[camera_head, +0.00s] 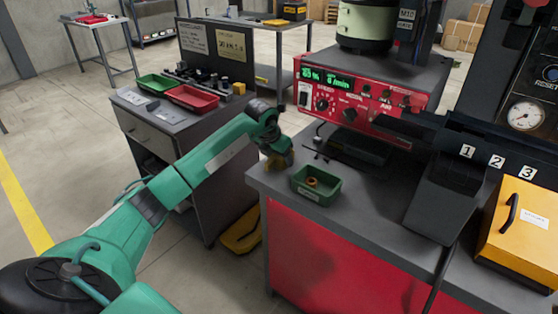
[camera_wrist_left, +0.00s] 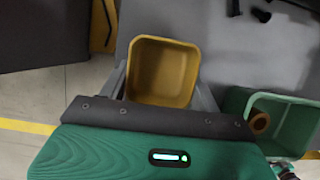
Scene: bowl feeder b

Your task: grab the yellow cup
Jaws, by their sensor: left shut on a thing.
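The yellow cup (camera_wrist_left: 160,72) is square with rounded corners, and the wrist view looks into its empty inside. My left gripper (camera_wrist_left: 160,90) is shut on it, with a grey finger along each side. In the head view the yellow cup (camera_head: 279,160) shows small and partly hidden under the dark left gripper (camera_head: 270,142). It is at the left edge of the grey bench (camera_head: 380,196); whether it touches the bench top cannot be told. My right gripper is not in view.
A green tray (camera_head: 321,197) holding a small orange-brown ring (camera_head: 312,182) stands just right of the cup. A red control unit (camera_head: 350,95) stands behind. A dark chute (camera_head: 445,190) and a yellow box (camera_head: 520,230) are farther right. A side cabinet (camera_head: 185,115) stands left.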

